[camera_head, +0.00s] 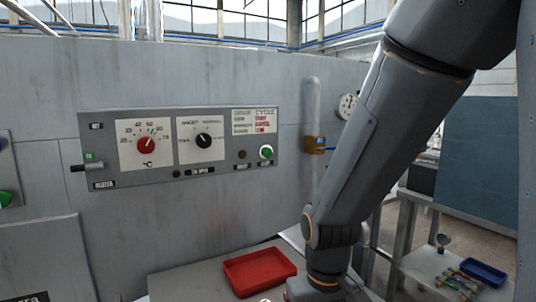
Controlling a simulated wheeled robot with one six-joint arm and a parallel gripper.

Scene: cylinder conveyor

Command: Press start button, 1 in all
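A grey control panel (217,157) is fixed to the grey machine wall. A round green button (266,152) sits at its right end, under a block of small print headed "CYCLE"; the button's own label is too small to read. A second green button (6,198) shows on another plate at the left edge of the view. My arm comes down from the upper right, to the right of the panel and apart from it. Its lower end reaches the bottom edge, and my gripper's fingers are out of view.
The panel also has a red knob (146,146), a black knob (203,140) and a black lever (85,167). A red tray (260,272) lies on a grey surface below. A pipe with a yellow valve (316,145) stands right of the panel. A blue tray (484,272) is at lower right.

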